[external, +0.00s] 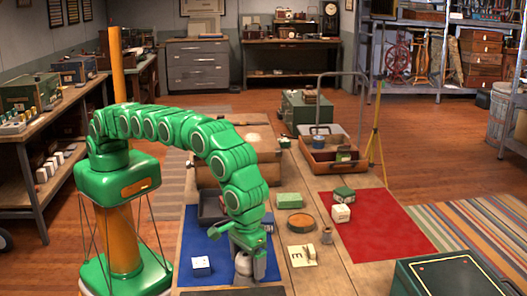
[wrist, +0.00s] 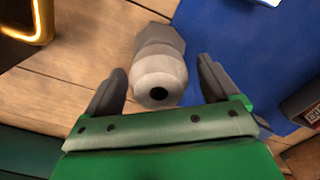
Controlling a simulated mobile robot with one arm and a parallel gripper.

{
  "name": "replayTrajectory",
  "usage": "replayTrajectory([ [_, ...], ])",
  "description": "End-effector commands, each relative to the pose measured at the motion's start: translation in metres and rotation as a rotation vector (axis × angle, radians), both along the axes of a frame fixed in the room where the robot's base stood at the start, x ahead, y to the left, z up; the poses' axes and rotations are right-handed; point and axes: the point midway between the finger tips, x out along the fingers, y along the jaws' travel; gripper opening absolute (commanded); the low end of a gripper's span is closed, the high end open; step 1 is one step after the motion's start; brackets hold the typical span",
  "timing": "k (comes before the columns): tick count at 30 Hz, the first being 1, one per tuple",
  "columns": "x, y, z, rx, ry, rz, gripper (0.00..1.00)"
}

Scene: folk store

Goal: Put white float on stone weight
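A pale, rounded float (wrist: 160,78) with a dark hole lies between the fingers of my gripper (wrist: 160,85) in the wrist view. A grey, faceted block (wrist: 158,40), seemingly the stone weight, shows directly behind the float. The two overlap in this view and look to be touching, the float on the near side. Both fingers stand apart with small gaps at the float's sides, so the gripper is open. In the external view my gripper (external: 248,262) is low at the right edge of the blue mat, around the pale float (external: 243,263). The weight is mostly hidden there.
A white cube (external: 201,265) sits on the blue mat (external: 196,236). A dark tray (external: 210,207) lies behind. To the right are a letter card (external: 302,255), a round orange dish (external: 302,223), a grey spool (external: 327,236) and a red mat (external: 385,230) with small boxes.

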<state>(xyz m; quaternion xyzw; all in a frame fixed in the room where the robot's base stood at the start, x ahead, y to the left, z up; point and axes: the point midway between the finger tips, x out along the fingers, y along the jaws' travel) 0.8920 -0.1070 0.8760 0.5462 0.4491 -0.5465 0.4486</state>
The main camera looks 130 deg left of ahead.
Motion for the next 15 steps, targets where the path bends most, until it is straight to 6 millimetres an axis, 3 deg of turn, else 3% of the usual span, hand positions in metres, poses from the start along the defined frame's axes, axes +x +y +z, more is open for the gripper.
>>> replayTrajectory([
  [9, 0.0, 0.0, 0.002, 0.0, -0.001, 0.0, 0.88],
  [15, 0.001, 0.0, 0.017, -0.001, -0.003, 0.0, 0.88],
])
